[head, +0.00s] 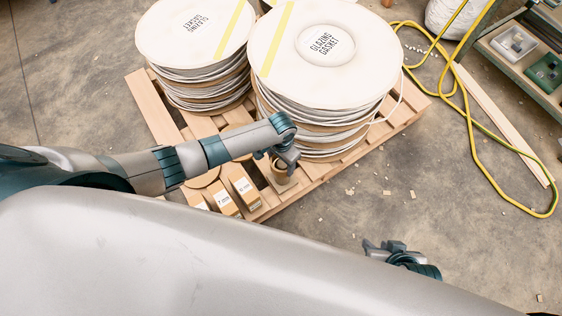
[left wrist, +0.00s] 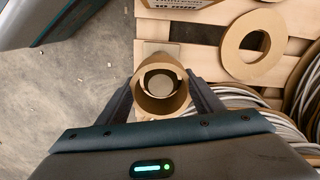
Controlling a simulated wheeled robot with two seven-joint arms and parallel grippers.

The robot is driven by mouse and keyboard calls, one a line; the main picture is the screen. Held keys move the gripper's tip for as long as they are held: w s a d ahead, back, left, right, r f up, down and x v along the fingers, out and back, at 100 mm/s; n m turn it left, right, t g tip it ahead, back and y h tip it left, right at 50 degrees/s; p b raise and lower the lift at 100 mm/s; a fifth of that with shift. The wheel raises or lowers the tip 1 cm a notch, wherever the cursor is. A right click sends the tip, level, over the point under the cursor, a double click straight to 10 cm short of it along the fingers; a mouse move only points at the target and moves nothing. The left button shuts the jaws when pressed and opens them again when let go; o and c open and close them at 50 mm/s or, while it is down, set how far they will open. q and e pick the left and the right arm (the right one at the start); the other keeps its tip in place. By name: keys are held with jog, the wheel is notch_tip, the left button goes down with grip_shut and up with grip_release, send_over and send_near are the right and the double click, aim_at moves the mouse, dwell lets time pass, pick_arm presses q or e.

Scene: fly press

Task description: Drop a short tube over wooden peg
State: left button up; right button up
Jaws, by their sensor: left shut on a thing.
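My left gripper (head: 282,165) is shut on a short brown cardboard tube (head: 280,178) near the front edge of the pallet. In the left wrist view the tube (left wrist: 162,104) sits between the two dark fingers (left wrist: 163,98), and I look down into its open end. Inside the bore shows a pale round end (left wrist: 160,86), which looks like the wooden peg's top. Whether the tube is around the peg or only above it, I cannot tell. A pale square piece (left wrist: 160,49) shows just beyond the tube. My right gripper (head: 384,247) is over bare floor; its jaw opening is unclear.
Two stacks of glazing gasket reels (head: 195,35) stand on the wooden pallet (head: 405,118), the nearer reel (head: 350,75) close beside my left gripper. A flat cardboard ring (left wrist: 245,38) and small labelled boxes (head: 245,190) lie nearby. A yellow hose (head: 480,155) lies right. Floor in front is mostly clear.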

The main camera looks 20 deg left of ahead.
pick_arm(q)
jog(key=shift+f, duration=0.35)
dwell(0.6)
dwell(0.3)
jog(key=o, duration=1.1)
jog(key=shift+o, duration=0.6)
jog(key=o, duration=0.3)
jog(key=shift+o, duration=0.2)
